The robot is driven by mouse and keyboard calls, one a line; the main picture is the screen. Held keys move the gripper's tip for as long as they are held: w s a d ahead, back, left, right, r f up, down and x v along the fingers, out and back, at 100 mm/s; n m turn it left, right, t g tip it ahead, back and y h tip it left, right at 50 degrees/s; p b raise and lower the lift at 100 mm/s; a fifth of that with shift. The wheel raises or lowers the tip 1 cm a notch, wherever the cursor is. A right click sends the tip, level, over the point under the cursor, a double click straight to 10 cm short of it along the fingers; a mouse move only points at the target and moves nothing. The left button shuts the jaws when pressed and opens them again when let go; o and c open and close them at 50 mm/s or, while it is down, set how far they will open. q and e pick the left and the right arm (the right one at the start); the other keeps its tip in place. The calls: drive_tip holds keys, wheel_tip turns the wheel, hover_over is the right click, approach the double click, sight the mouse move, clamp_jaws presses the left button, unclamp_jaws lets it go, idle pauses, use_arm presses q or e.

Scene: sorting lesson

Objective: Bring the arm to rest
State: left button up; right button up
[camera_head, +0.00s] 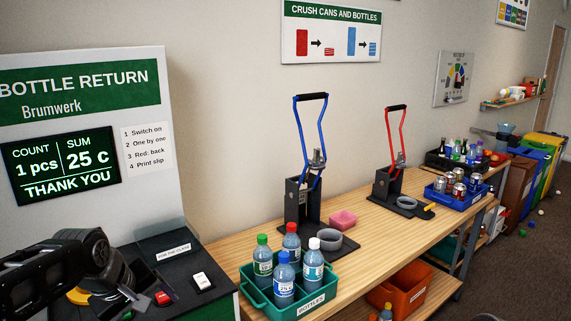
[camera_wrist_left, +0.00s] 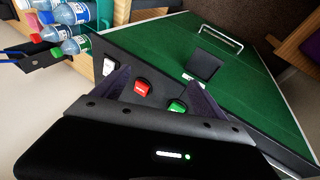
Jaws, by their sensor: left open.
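My left arm comes in from the left in the head view, its dark left gripper (camera_head: 125,285) above the black control panel (camera_head: 168,243) of the bottle return machine (camera_head: 95,190). In the left wrist view the left gripper (camera_wrist_left: 157,90) is open and empty, its two dark fingers apart. A red button (camera_wrist_left: 141,87) shows between the fingers, with a white switch (camera_wrist_left: 108,66) and a green button (camera_wrist_left: 177,106) to either side. Whether the fingers touch the panel cannot be told. The machine's screen reads 1 pcs, 25 c. My right gripper is out of view.
A green crate (camera_head: 259,299) with several bottles stands beside the panel on the wooden bench (camera_head: 370,235). A blue-handled crusher (camera_head: 310,150) and a red-handled crusher (camera_head: 396,140) stand behind. A blue tray (camera_head: 440,195) of cans is farther right. An orange bin (camera_head: 405,290) sits below.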

use_arm(q)
drive_tip(key=d+f+m+h, duration=0.1)
drive_tip(key=d+f+m, duration=0.2)
drive_tip(key=d+f, duration=0.7)
drive_tip(key=d+f+m+h, duration=0.1)
drive_tip(key=d+f+m, duration=0.25)
drive_tip(key=f, duration=1.25)
drive_tip(key=s+d+f+g, duration=0.2)
drive_tip(key=s+d+f, duration=0.1)
drive_tip(key=s+f, duration=0.5)
drive_tip(key=s+d+f+m+g+h, duration=0.1)
drive_tip(key=s+d+f+g, duration=0.1)
drive_tip(key=s+f, duration=0.6)
drive_tip(key=s+d, duration=0.1)
drive_tip(key=s, duration=0.6)
drive_tip(key=shift+s+d+f+g, duration=0.15)
drive_tip(key=shift+d+f+g, duration=0.15)
drive_tip(key=shift+d+f, duration=0.1)
